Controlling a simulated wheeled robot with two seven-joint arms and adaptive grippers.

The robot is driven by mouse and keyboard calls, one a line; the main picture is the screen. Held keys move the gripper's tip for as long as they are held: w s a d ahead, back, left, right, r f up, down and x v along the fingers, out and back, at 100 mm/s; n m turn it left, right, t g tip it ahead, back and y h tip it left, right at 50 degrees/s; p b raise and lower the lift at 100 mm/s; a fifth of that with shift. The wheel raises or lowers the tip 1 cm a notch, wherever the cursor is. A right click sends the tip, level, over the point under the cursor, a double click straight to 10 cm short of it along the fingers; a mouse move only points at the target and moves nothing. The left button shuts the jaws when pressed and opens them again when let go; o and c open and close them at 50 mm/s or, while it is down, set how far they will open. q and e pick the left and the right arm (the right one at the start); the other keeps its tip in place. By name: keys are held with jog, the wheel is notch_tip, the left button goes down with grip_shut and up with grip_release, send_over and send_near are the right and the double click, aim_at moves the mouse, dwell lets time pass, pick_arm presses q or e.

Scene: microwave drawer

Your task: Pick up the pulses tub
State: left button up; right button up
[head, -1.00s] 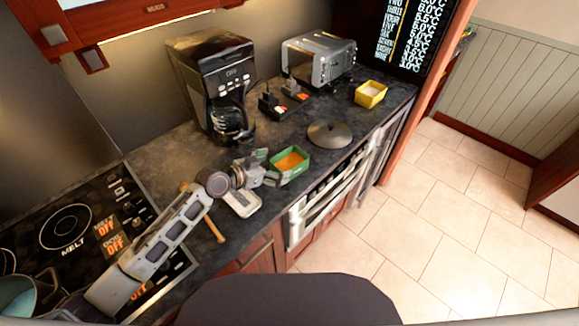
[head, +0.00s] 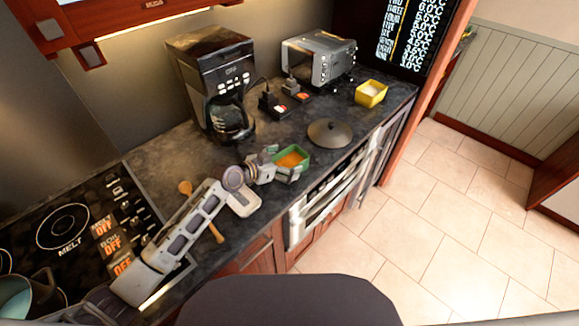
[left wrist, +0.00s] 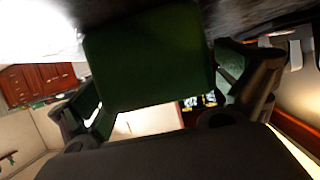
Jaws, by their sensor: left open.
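The pulses tub appears to be the green tub (head: 301,168) with orange contents, upright on the dark counter near its front edge. My left gripper (head: 279,163) is open at the tub's left end, with its fingers on either side of it. In the left wrist view the green tub (left wrist: 150,62) fills the space between the two spread fingers (left wrist: 160,88). I cannot tell whether either finger touches it. My right gripper is not in view.
A dark round lid (head: 329,132) lies right of the tub, and a yellow tub (head: 370,94) stands farther right. A coffee maker (head: 212,80) and a toaster (head: 318,60) stand behind. A wooden utensil (head: 186,188) lies partly under my left arm.

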pick_arm(q)
jog(key=shift+w+d+f, duration=0.1)
jog(key=shift+w+d, duration=0.1)
dwell(0.4)
jog(key=c, duration=1.2)
jog(key=shift+o, duration=0.2)
